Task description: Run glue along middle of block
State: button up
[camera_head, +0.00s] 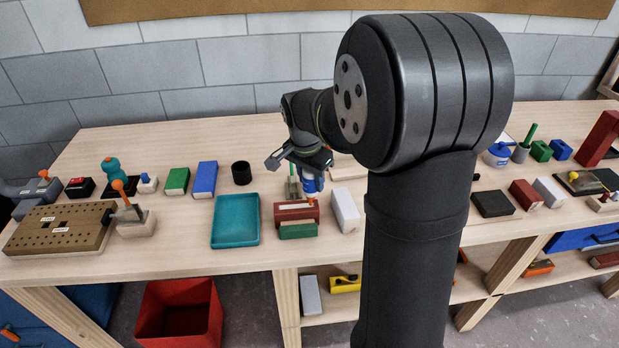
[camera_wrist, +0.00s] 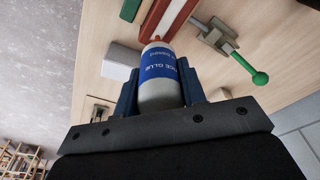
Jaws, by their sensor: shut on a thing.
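My gripper (camera_wrist: 160,84) is shut on a glue bottle (camera_wrist: 158,66) with a blue label and an orange nozzle. In the head view the bottle (camera_head: 312,185) is held nozzle-down over the right part of a red block (camera_head: 290,217). The nozzle tip is at or just above the block's top; I cannot tell whether it touches. A pale strip runs along the red block (camera_wrist: 172,18) in the wrist view; I cannot tell whether it is glue. A green block (camera_head: 298,231) lies along the front of the red block.
A white block (camera_head: 345,209) stands right of the red block, and a teal tray (camera_head: 236,221) lies to its left. A clamp with a green handle (camera_wrist: 260,78) is close behind the red block. A black cup (camera_head: 241,173) stands farther back left.

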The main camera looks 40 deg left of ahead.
jog(key=shift+s+a, duration=2.95)
jog(key=shift+a, duration=0.05)
jog(key=shift+s+a+r, duration=0.15)
notch_tip(320, 180, up, 8)
